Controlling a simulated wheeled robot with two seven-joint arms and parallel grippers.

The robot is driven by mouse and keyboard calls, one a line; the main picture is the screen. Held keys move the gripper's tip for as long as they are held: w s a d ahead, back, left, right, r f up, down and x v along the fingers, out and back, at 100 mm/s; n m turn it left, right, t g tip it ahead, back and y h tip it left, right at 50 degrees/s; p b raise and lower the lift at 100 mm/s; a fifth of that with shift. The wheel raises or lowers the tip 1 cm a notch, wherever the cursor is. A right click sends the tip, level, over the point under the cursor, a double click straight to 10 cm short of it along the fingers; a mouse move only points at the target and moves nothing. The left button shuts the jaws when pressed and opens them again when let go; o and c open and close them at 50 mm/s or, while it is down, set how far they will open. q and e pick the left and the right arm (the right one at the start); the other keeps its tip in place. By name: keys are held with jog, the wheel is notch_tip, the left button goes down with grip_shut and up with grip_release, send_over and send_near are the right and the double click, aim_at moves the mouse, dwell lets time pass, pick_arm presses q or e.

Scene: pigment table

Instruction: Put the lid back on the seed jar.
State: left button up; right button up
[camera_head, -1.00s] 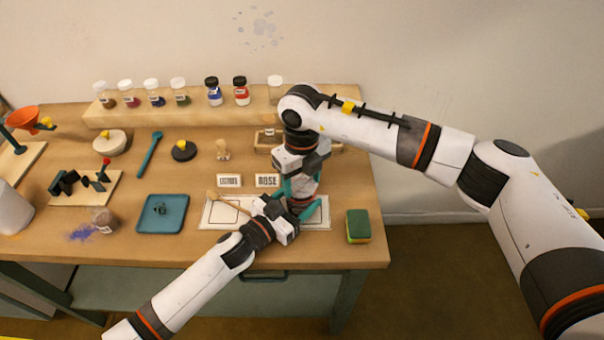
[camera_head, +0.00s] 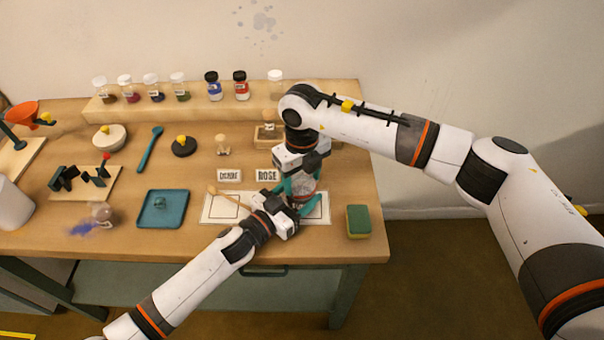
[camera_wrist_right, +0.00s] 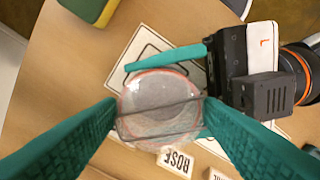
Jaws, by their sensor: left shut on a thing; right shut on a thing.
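The seed jar (camera_head: 303,187) stands upright on the white marked mat (camera_head: 222,206) near the table's front edge, mostly hidden by my grippers. My right gripper (camera_head: 299,181) points down from above, its teal fingers shut on the round clear lid. In the right wrist view the lid (camera_wrist_right: 158,95) shows from above between the fingertips, with a reddish ring around its edge and a thin dark line across it. My left gripper (camera_head: 306,207) is shut on the jar from the front left, lower down. I cannot tell whether the lid is fully seated.
A green and yellow sponge (camera_head: 358,222) lies right of the mat. A wooden spoon (camera_head: 228,198) lies on the mat. Name cards, including ROSE (camera_head: 267,175), stand behind it. A teal tray (camera_head: 163,210) is at left; several pigment jars line the back shelf (camera_head: 130,117).

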jog(key=shift+f, duration=0.2)
jog(key=o, duration=1.1)
jog(key=shift+c, duration=0.2)
notch_tip(320, 180, up, 12)
pick_arm(q)
jog(key=o, duration=1.5)
jog(key=shift+c, duration=0.2)
